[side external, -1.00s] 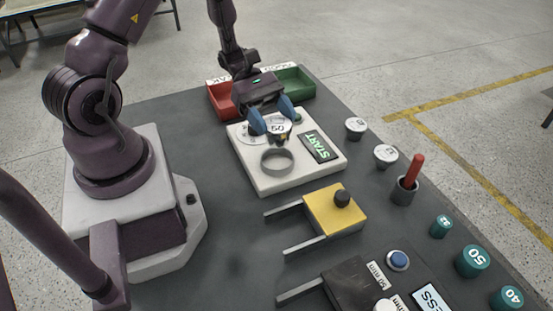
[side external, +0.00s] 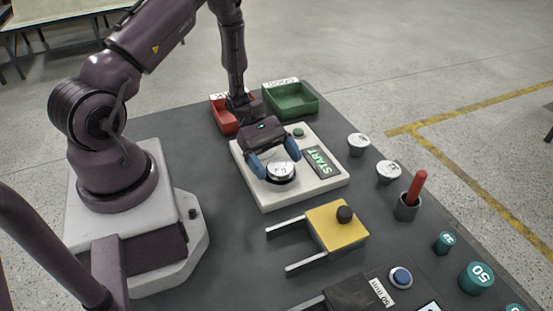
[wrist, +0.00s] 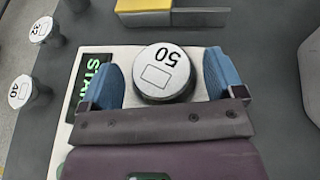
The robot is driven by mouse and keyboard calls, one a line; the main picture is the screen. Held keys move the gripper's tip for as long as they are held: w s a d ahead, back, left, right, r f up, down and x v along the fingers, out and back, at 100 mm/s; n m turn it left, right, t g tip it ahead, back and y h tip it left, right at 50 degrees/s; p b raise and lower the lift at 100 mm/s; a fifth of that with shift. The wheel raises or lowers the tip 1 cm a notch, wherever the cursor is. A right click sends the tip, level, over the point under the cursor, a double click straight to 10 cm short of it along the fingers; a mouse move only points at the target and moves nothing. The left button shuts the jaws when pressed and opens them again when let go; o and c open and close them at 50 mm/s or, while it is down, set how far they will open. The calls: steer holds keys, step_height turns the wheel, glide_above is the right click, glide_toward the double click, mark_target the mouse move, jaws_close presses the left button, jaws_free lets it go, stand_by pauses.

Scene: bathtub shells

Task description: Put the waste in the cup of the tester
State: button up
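The round piece marked 50, with a silver top (side external: 281,171), sits at the cup on the white tester (side external: 327,184). In the wrist view the same piece (wrist: 163,73) lies flat between my fingers. The cup's ring is mostly hidden by the piece and my gripper. My gripper (side external: 275,157) is down over the tester, with a blue finger on each side of the piece. In the wrist view my gripper (wrist: 164,62) shows a gap between each finger and the piece, so it is open.
A red tray (side external: 223,117) and a green tray (side external: 291,99) stand behind the tester. The yellow block (side external: 335,226) with two prongs is in front. Silver-topped pieces (side external: 359,144) (side external: 389,172) and a holder with a red stick (side external: 407,207) stand to the right.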

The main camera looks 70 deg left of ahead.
steer(key=v, duration=1.1)
steer(key=shift+a, duration=0.25)
steer(key=shift+r, duration=0.45)
steer(key=s+d+r+m+t+y, duration=0.1)
steer(key=d+r+m+y, duration=0.3)
steer(key=r, duration=0.4)
steer(key=s+d+r+m+t+y, duration=0.1)
steer(key=s+d+r+m+y, duration=0.3)
steer(key=r+m, duration=0.4)
steer(key=s+d+r+m+t+y, duration=0.1)
steer(key=s+d+r+m+y, duration=0.2)
steer(key=d+r+m+y, duration=0.2)
steer(key=shift+d+r+m, duration=0.85)
steer(key=shift+r+m, duration=0.75)
steer(key=shift+r, duration=0.05)
steer(key=shift+s, duration=0.1)
